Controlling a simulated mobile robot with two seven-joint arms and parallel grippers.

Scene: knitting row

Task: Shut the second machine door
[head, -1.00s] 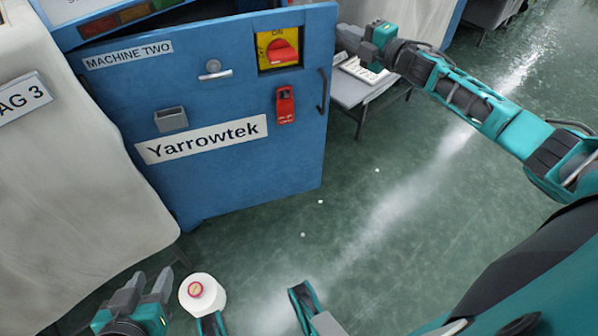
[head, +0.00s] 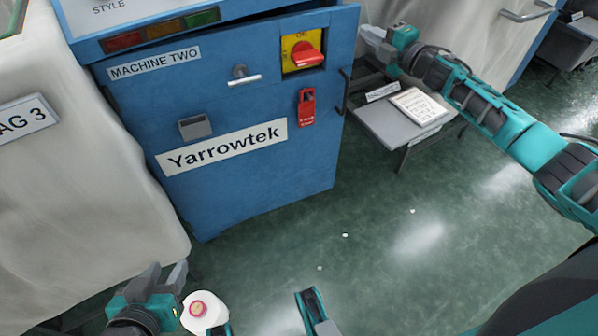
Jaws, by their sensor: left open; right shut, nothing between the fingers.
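The blue door (head: 270,180) of machine two, labelled "MACHINE TWO" and "Yarrowtek", stands ajar. A dark gap shows behind its top edge, widest toward the right. A dark handle (head: 344,92) is on its right edge. My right gripper (head: 366,37) is shut and empty, fingers pointing left, close to the upper right edge of the door; I cannot tell whether it touches. My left gripper (head: 164,276) is open and empty at the lower left, low in front of the door and apart from it.
A red-on-yellow switch (head: 307,56) and a red tag (head: 306,108) are on the door. A white cone (head: 212,305) is beside my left gripper. A small grey table (head: 385,125) stands right of the door. Covered machines flank it. The green floor in front is largely clear.

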